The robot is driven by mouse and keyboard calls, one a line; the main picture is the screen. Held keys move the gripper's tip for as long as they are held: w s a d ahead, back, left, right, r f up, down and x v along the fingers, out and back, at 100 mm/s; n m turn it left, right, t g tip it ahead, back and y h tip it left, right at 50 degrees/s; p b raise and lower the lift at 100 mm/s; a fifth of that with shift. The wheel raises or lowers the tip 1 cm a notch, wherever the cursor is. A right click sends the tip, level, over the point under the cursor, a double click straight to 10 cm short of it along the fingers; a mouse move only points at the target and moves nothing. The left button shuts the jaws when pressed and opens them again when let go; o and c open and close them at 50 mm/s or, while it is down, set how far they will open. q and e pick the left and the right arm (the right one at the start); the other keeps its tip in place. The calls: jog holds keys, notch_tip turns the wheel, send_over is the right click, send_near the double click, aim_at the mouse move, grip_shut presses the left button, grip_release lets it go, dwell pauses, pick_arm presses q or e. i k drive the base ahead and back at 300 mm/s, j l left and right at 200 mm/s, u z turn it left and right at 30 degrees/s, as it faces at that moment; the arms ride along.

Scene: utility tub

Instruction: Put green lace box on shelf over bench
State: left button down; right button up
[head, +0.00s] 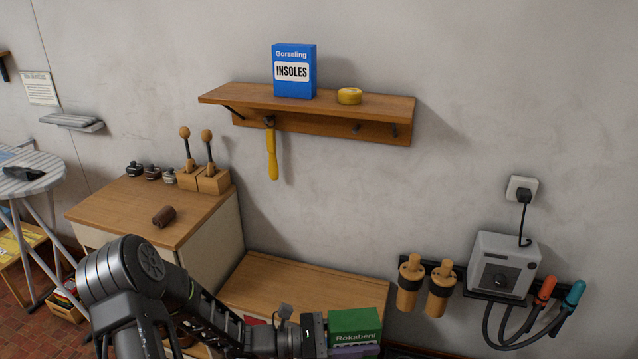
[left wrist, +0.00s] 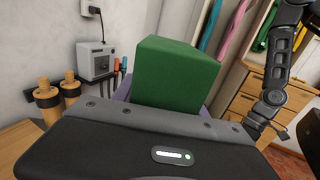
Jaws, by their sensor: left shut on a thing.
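The green lace box (head: 355,326), with "Rokabeni" lettering, is at the bottom of the head view, in front of the bench. It also shows in the left wrist view (left wrist: 177,73), just beyond my gripper's body. My left gripper (head: 325,338) is shut on the box; its fingers are mostly hidden. The wooden shelf (head: 385,106) over the bench is on the wall above. A blue insoles box (head: 294,72) stands on its left half and a yellow round tin (head: 349,96) sits near its middle. My right gripper is not seen clearly.
The low wooden bench (head: 290,283) is below the shelf. A cabinet (head: 130,207) with jars and tools stands left. A grey machine (head: 505,265) and wooden-handled holders (head: 411,282) are at the right wall. A yellow-handled tool (head: 272,155) hangs under the shelf. The shelf's right end is clear.

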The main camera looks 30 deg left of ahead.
aim_at(241, 93)
jog(key=i+j, duration=0.1)
jog(key=j, duration=0.25)
jog(key=i+j+u, duration=0.1)
jog(key=j, duration=0.3)
jog(key=i+j, duration=0.15)
jog(key=j, duration=0.2)
jog(key=i+j+u, duration=0.1)
jog(key=j, duration=0.25)
jog(key=i+j, duration=0.15)
jog(key=j, duration=0.2)
jog(key=i+j+u, duration=0.1)
jog(key=j, duration=0.25)
